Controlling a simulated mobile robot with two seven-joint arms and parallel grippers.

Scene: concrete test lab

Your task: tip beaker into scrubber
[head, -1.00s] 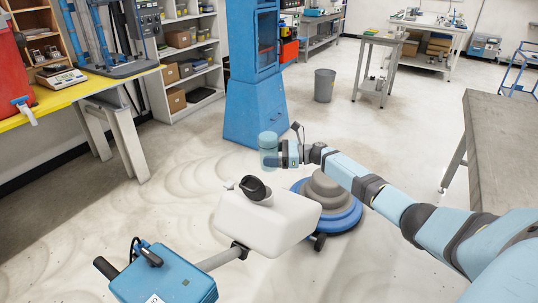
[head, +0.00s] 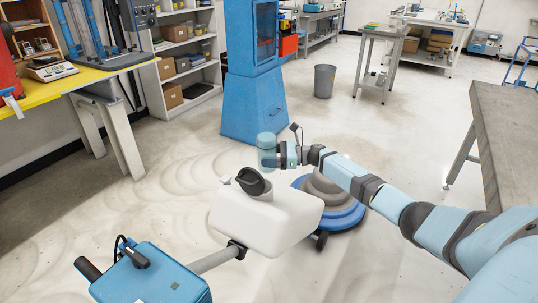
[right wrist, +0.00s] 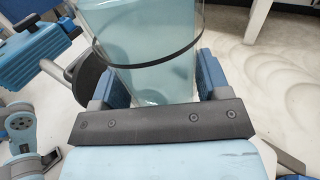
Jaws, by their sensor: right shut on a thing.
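My right gripper (head: 274,155) is shut around a clear beaker (head: 265,143) that holds pale blue liquid. The beaker looks upright in the head view, held above and just behind the scrubber's white tank (head: 266,224). The black lid or filler opening (head: 251,181) on top of the tank is in front of and slightly left of the beaker; I cannot tell how wide it is open. The right wrist view shows the beaker (right wrist: 150,45) with a dark band around it, between the blue fingers. The scrubber's blue round base (head: 342,215) is behind the tank. My left gripper is not in view.
A blue column (head: 253,105) stands behind the beaker. A yellow-edged bench (head: 75,88) is at left and a grey table (head: 500,130) at right.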

